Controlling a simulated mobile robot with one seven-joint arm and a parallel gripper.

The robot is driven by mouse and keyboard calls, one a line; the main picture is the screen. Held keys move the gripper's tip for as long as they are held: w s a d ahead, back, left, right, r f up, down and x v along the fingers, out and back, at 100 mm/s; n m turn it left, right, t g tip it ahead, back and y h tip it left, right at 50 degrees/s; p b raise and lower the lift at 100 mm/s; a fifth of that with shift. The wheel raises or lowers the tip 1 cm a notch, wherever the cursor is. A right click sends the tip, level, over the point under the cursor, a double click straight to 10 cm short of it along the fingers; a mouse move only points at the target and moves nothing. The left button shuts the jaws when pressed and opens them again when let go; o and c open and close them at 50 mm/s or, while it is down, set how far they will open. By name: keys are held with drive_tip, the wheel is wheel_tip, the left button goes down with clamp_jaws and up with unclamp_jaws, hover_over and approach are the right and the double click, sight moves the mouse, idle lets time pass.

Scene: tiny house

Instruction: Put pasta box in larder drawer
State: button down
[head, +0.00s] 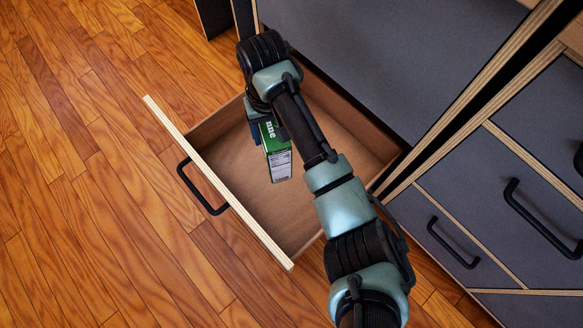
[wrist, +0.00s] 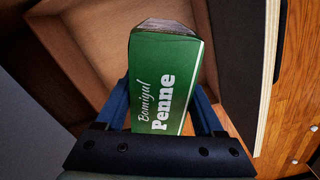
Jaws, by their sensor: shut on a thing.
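The pasta box is a green carton marked "Penne" (wrist: 165,88), and it also shows in the head view (head: 277,150). My gripper (wrist: 168,110) is shut on it, with a blue finger at each side. In the head view my gripper and the box are over the open larder drawer (head: 240,208). The drawer is pulled out, with a wooden inside, a pale front edge and a black handle (head: 203,190). Its visible floor is bare. My arm hides part of the drawer. I cannot tell whether the box touches the drawer floor.
Dark grey cabinets with black handles stand at the right, with a closed drawer (head: 440,240) among them. A large grey panel (head: 360,55) is behind the open drawer. The wooden floor (head: 80,180) at the left is clear.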

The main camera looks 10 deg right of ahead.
drive_tip(key=shift+n, duration=0.3)
drive_tip(key=f+b, duration=0.3)
drive_tip(key=f, duration=0.1)
drive_tip(key=f+b, duration=0.4)
drive_tip(key=f, duration=0.1)
drive_tip(key=f+b, duration=0.3)
drive_tip(key=f, duration=0.2)
drive_tip(key=shift+s+f, duration=0.2)
drive_tip(key=shift+s, duration=0.05)
wheel_tip(320, 180, down, 10)
drive_tip(key=b, duration=0.7)
drive_tip(key=shift+r, duration=0.25)
unclamp_jaws()
drive_tip(key=shift+f, duration=0.2)
drive_tip(key=shift+r, duration=0.1)
